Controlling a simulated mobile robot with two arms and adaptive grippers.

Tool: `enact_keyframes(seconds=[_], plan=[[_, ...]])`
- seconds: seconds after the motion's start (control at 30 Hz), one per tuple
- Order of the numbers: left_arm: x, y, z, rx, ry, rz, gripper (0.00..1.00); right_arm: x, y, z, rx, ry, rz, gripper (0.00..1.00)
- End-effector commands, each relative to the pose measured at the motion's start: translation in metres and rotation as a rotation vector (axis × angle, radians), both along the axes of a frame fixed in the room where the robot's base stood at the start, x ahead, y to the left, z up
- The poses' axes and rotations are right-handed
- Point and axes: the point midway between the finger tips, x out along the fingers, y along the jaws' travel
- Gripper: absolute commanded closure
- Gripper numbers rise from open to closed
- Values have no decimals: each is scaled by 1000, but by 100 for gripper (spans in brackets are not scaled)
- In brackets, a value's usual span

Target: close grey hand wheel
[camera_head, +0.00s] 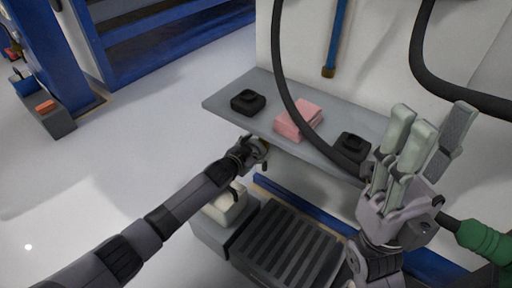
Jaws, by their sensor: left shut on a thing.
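My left gripper (250,153) is at the front edge of the grey shelf, near the middle of the head view. It is shut on a small grey part there, which looks like the grey hand wheel; the fingers hide most of it. A small brass-coloured bit (265,146) shows just right of the fingers. My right gripper (428,140) is raised at the right, in front of the shelf's right end. Its pale fingers and dark grey finger point up and stand apart, with nothing seen between them.
Below are a white container (225,204) and a dark ribbed box (285,245). A green part (484,240) is at far right.

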Motion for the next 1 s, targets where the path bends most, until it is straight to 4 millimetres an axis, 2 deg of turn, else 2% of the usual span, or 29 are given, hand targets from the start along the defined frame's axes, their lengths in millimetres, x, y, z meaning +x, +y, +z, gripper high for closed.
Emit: enact_keyframes(seconds=[0.13,0.17,0.43,0.8,1.0], plan=[[0,-1,-1,-1,1,-1,62,0,0,0,0,0,0,60],[0,-1,0,-1,1,-1,32,0,0,0,0,0,0,60],[0,0,0,-2,1,0,15,0,0,0,0,0,0,60],[-1,1,0,-2,1,0,14,0,0,0,0,1,-1,60],[-15,8,5,-3,2,0,14,0,0,0,0,0,0,60]])
